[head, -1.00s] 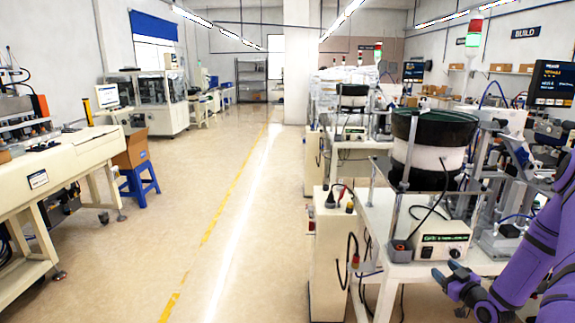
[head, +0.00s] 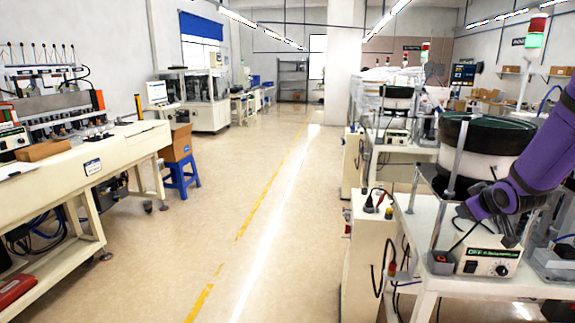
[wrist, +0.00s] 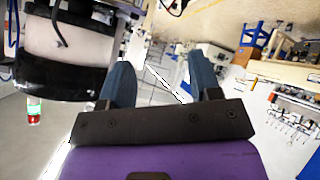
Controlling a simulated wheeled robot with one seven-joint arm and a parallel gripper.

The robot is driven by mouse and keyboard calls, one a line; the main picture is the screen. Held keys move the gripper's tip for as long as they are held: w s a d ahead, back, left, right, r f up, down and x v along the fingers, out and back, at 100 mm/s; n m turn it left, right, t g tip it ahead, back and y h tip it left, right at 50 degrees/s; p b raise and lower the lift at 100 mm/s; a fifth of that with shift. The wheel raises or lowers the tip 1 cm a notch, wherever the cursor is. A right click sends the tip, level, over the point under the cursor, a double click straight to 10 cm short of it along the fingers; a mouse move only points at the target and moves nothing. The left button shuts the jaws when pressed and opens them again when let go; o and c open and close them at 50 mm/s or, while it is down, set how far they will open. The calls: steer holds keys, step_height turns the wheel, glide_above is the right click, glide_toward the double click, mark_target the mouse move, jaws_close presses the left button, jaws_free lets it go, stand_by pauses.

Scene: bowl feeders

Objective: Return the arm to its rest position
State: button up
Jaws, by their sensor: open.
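My purple arm reaches in from the right edge of the head view, in front of the nearest bowl feeder. Its end hangs low over the bench, in front of the feeder's controller box (head: 487,262). In the head view the fingers are small and dark against the bench. In the wrist view my gripper (wrist: 158,82) shows two dark blue fingers spread apart with nothing between them. The feeder bowl (head: 484,131) is black with a green inside on a white drum, and it also shows at the upper left of the wrist view (wrist: 68,35).
The feeder bench (head: 425,272) stands at the right, with a cream cabinet (head: 366,262) at its left side. A second feeder stands behind. A cream workbench (head: 85,168), a cardboard box and a blue stool (head: 181,178) are at the left. The aisle floor (head: 255,215) is clear.

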steer(key=s+a+r+m+g, duration=0.1)
steer(key=s+a+r, duration=0.5)
steer(key=a+r, duration=0.15)
steer(key=s+a+r+m+g, duration=0.1)
steer(key=s+a+r, duration=0.1)
steer(key=s+a, duration=0.3)
steer(key=s+a+r+m+g+y, duration=0.1)
steer(key=s+a+r, duration=0.2)
steer(key=s, duration=0.9)
steer(key=s+a+r+g+y, duration=0.1)
steer(key=s+a+r+g, duration=0.1)
steer(key=s+a, duration=0.4)
steer(key=s+r, duration=0.1)
steer(key=s, duration=0.1)
steer(key=shift+s+a+r+m, duration=0.25)
steer(key=shift+s+a+m, duration=0.1)
steer(key=shift+m, duration=0.05)
